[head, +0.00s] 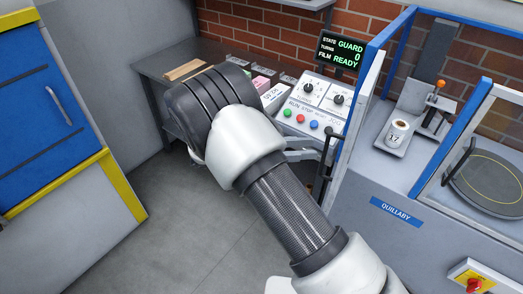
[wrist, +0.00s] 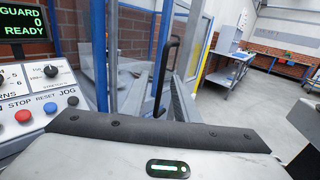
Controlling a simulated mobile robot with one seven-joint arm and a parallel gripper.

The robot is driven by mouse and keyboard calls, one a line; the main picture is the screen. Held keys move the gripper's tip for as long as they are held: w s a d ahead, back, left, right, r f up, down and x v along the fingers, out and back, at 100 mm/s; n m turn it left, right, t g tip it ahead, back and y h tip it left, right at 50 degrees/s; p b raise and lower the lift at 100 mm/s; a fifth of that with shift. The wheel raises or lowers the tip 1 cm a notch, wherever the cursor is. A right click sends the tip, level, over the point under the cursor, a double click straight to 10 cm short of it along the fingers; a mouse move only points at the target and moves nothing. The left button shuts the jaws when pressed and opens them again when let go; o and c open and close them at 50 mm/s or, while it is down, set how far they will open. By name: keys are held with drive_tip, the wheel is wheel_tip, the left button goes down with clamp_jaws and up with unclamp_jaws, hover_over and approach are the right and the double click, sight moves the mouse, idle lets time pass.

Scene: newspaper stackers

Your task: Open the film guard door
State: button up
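The film guard door shows edge-on in the head view as a clear panel with a pale frame (head: 353,115), at the left side of the blue-framed machine. Its black upright handle (head: 327,166) stands low on that edge. In the wrist view the handle (wrist: 166,70) is ahead, just right of centre, in front of the pale door frame (wrist: 193,45). I cannot tell whether the door is ajar. My gripper's housing (wrist: 160,155) fills the bottom of the wrist view, apart from the handle in the picture.
A control panel (head: 312,104) with knobs and coloured buttons stands left of the door, under a display (head: 340,51) reading GUARD and READY. A blue cabinet (head: 45,110) stands left; floor between is clear.

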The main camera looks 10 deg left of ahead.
drive_tip(key=b+v, duration=0.1)
drive_tip(key=v, duration=1)
drive_tip(key=shift+a, duration=0.35)
